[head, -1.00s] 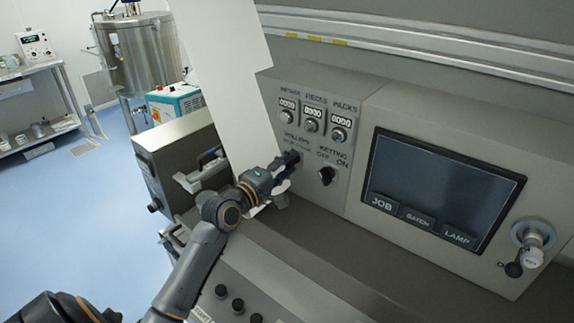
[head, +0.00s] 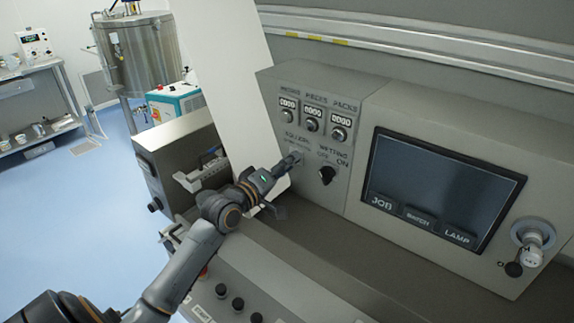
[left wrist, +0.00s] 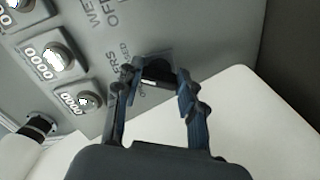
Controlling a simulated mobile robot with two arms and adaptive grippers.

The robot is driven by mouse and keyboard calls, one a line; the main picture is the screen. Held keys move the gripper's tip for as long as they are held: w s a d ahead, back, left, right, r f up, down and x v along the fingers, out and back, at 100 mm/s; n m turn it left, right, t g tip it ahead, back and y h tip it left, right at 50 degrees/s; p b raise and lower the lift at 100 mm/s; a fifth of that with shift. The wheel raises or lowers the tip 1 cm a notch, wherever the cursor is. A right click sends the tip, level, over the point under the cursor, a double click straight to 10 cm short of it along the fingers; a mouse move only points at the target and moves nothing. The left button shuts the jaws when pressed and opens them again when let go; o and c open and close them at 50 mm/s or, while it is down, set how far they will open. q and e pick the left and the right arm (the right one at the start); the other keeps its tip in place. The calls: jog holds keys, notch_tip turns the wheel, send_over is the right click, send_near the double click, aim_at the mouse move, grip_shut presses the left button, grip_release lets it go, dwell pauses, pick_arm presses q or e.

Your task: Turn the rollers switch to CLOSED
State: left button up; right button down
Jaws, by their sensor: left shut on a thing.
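The rollers switch (left wrist: 157,71) is a dark knob on the grey control panel, below its partly hidden "ROLLERS" label. My left gripper (head: 294,160) reaches it from the left in the head view and covers it there. In the left wrist view the two fingers of my left gripper (left wrist: 156,85) are closed around the sides of the knob. A small white mark shows on the knob's near side. The fingers hide part of the lettering around it, so I cannot tell which setting it points to. My right gripper is not in view.
The black wetting switch (head: 327,175) is close to the right of my gripper. Several counters (head: 312,114) sit above. A dark screen (head: 440,190) is further right. A white sheet (head: 222,90) stands behind my left gripper. Push buttons (head: 238,304) lie on the lower console.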

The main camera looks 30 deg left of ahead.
pick_arm(q)
jog(key=shift+f, duration=0.1)
jog(key=o, duration=1.2)
jog(key=shift+c, duration=0.2)
jog(key=s, duration=1.2)
jog(key=shift+a, duration=0.45)
